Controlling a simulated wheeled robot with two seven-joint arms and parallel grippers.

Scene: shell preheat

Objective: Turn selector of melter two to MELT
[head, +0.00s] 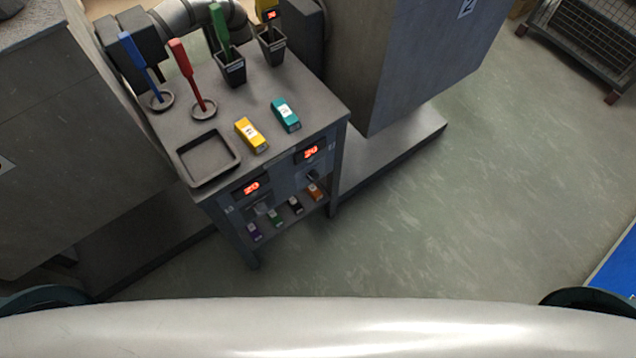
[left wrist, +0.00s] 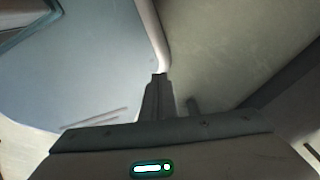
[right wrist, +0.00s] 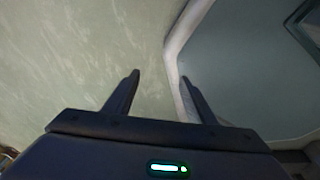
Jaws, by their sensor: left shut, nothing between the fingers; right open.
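A grey workbench (head: 258,88) stands at the upper middle of the head view. Its front panel holds two red lit displays, a left one (head: 251,187) and a right one (head: 311,152), both seeming to read 20. Below them are small dark fittings; I cannot tell the selectors' positions or read their labels. Neither gripper shows in the head view. In the left wrist view my left gripper (left wrist: 159,76) is shut and empty. In the right wrist view my right gripper (right wrist: 160,76) is open and empty, over the floor and a pale edge.
On the bench are a square tray (head: 208,158), yellow box (head: 250,134), teal box (head: 285,114), blue tool (head: 140,65), red tool (head: 188,72) and dark cups. Several small boxes lie on a lower shelf. A grey cabinet (head: 400,60) stands right. Floor in front is clear.

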